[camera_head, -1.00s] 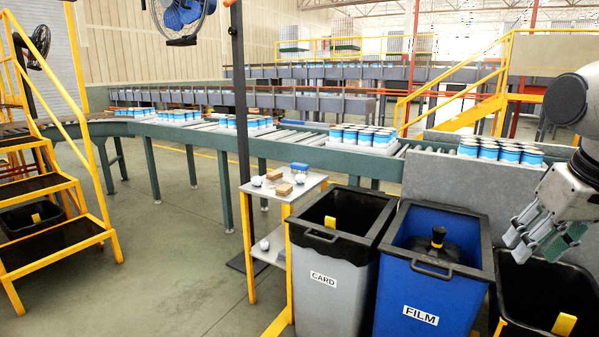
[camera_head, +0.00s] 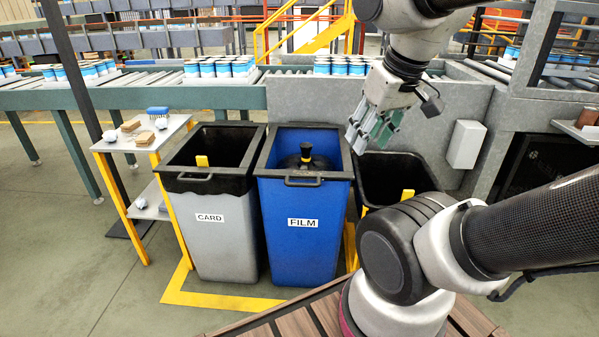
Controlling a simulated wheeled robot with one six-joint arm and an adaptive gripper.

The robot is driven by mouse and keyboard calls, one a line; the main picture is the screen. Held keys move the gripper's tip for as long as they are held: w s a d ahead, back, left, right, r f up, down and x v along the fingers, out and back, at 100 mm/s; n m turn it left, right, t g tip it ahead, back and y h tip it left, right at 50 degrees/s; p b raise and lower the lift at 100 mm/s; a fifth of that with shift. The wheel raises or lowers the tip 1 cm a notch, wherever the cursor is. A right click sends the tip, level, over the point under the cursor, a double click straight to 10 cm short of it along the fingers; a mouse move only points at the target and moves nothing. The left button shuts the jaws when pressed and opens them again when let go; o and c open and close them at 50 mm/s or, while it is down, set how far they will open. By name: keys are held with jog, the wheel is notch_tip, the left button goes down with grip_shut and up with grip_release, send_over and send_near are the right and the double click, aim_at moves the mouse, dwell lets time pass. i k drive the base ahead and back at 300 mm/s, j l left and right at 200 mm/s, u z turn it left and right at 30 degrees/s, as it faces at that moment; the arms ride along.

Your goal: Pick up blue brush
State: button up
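A small blue object (camera_head: 158,111), which looks like the blue brush, lies on the top shelf of a small cart at the left. It is too small to make out bristles or a handle. My gripper (camera_head: 368,140) hangs in the air at centre right, above the black bin and well to the right of the cart. Its fingers look spread apart, with green pads, and I see nothing between them.
The yellow-legged cart (camera_head: 122,148) also bears tan blocks (camera_head: 145,139) and white crumpled pieces. A grey CARD bin (camera_head: 222,240), a blue FILM bin (camera_head: 302,250) and a black bin (camera_head: 398,172) stand right of it. A roller conveyor (camera_head: 150,97) runs behind.

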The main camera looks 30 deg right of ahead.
aim_at(155, 114)
jog(key=i+j+u, duration=0.8)
jog(key=i+u, duration=0.55)
jog(key=i, duration=0.85)
jog(key=i+j, duration=0.15)
jog(key=i, duration=0.45)
jog(key=i+z, duration=0.45)
jog(key=i+j+z, duration=0.2)
jog(key=z, duration=0.2)
jog(key=i+z, duration=0.4)
jog(key=i+j+z, duration=0.15)
jog(key=z, duration=0.25)
jog(key=i+j+z, duration=0.45)
jog(key=z, duration=0.3)
jog(key=j, duration=0.1)
